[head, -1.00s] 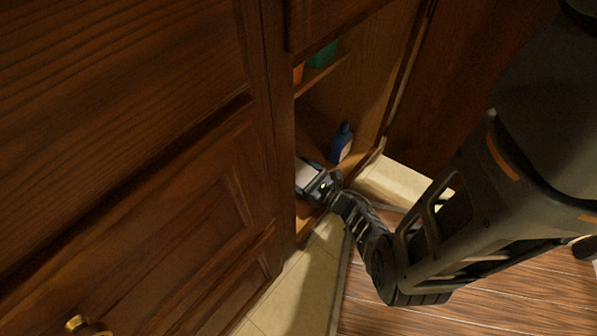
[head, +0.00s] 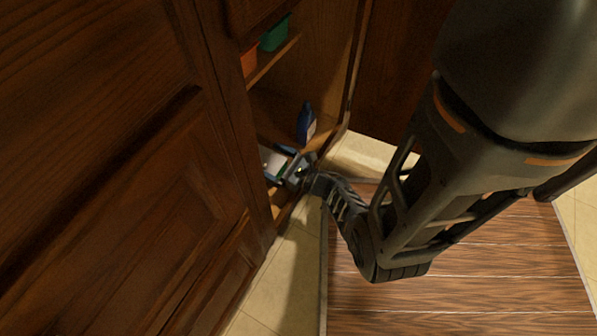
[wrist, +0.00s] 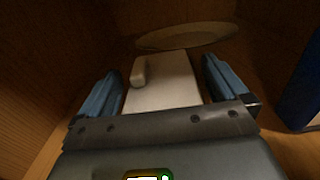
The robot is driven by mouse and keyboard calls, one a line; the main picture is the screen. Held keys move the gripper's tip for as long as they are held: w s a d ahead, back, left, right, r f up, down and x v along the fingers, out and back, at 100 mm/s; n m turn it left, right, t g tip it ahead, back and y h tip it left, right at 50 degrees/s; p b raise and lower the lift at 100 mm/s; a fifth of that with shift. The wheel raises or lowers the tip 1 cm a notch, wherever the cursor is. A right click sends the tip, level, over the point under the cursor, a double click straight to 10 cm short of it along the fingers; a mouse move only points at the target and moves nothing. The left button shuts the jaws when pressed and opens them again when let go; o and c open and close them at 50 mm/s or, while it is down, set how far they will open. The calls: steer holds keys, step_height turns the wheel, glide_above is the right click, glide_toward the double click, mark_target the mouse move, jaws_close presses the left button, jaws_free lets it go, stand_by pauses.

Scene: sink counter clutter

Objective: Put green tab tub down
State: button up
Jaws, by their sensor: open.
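A pale, flat-topped tub (wrist: 165,85) with a small raised tab on top stands on the cupboard floor. In the wrist view it lies between the two blue fingers of my gripper (wrist: 161,82), with a visible gap on each side. My gripper is open around it. In the head view, my gripper (head: 291,167) is low inside the cupboard, with the pale tub (head: 273,162) partly hidden at its left. The tab looks pale in the wrist view; I cannot make out a green one clearly.
A blue bottle (head: 306,122) stands right of my gripper; its edge shows in the wrist view (wrist: 303,95). A round tan disc (wrist: 185,37) lies behind the tub. A green container (head: 274,34) and an orange one (head: 249,60) sit on the upper shelf. Cupboard walls are close.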

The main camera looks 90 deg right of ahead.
steer(key=v, duration=1)
steer(key=shift+a, duration=0.1)
